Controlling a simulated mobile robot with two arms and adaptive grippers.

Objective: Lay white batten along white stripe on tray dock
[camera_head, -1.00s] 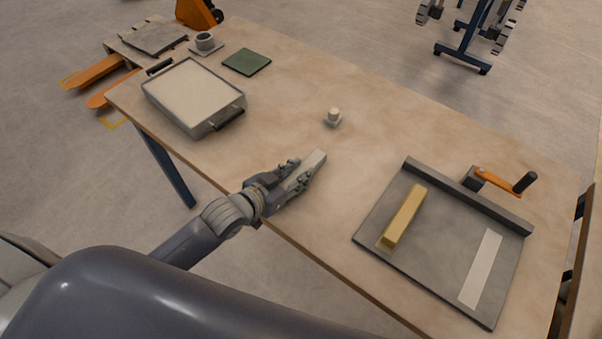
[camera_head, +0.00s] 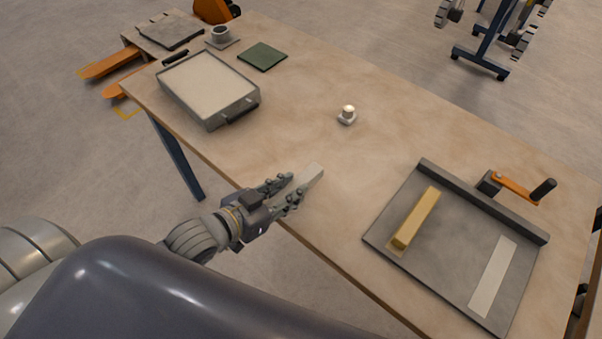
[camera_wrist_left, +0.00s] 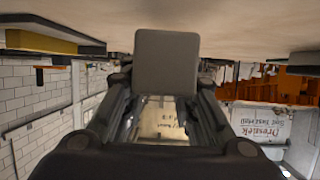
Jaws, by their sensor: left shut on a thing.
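The white batten (camera_head: 313,174) is a pale bar in my left gripper (camera_head: 283,190), near the table's front edge. The gripper is shut on its near end, and the far end sticks out ahead. In the left wrist view the batten's end (camera_wrist_left: 167,65) looks grey between the fingers (camera_wrist_left: 163,100). The tray dock (camera_head: 437,262) is a dark grey plate at the right of the table, apart from the gripper. Its white stripe (camera_head: 493,277) lies bare on the right side. A yellow batten (camera_head: 416,218) lies on its left side. My right gripper is not in view.
A raised bar (camera_head: 480,198) runs along the dock's back edge, with an orange crank (camera_head: 515,187) behind it. A small white knob (camera_head: 347,114) stands mid-table. A sand tray (camera_head: 211,119) and a green mat (camera_head: 263,56) lie at the left. The table between gripper and dock is clear.

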